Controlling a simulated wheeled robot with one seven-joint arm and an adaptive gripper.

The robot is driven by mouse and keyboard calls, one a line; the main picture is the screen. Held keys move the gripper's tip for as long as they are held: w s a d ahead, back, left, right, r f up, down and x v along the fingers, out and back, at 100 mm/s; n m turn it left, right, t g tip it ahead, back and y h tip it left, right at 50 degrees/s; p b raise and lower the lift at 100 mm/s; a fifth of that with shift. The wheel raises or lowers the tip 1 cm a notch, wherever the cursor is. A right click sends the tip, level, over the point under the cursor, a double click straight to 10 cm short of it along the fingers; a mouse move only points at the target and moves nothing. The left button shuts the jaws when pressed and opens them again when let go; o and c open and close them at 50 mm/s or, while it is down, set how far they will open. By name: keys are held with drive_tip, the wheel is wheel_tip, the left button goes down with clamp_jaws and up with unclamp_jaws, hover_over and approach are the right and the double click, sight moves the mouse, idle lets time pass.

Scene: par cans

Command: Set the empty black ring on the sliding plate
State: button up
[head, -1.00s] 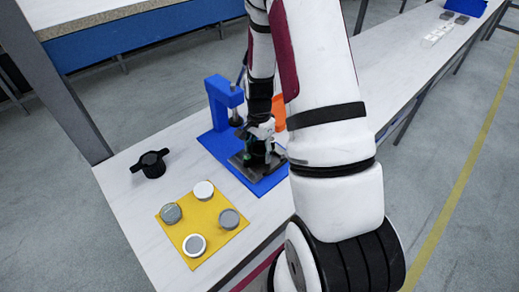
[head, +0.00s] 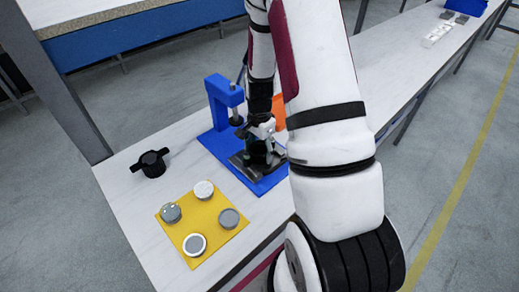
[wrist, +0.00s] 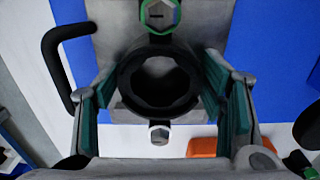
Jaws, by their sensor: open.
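The black ring (wrist: 122,82) stands on the grey sliding plate (wrist: 112,22) of the blue press, its round opening facing the wrist camera. Its inside is dark and looks empty. In the head view the ring (head: 257,155) shows small and dark below my gripper (head: 259,146), partly hidden by it. In the wrist view my gripper (wrist: 163,105) is open, with one green-padded finger on each side of the ring. A gap shows at the left finger; the right finger is close to the ring, and contact is unclear. The plate (head: 238,160) shows partly in the head view.
The blue press frame (head: 219,98) rises just behind and left of my gripper. A yellow mat (head: 207,216) with several round pieces lies in front. A black two-lugged part (head: 152,164) stands at left. An orange part (head: 279,112) is behind my arm. Bare table lies around the mat.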

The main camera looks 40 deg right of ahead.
drive_tip(key=o, duration=0.5)
drive_tip(key=shift+o, duration=0.2)
wheel_tip(320, 180, up, 12)
idle(0.4)
drive_tip(key=shift+r, duration=0.1)
idle(0.4)
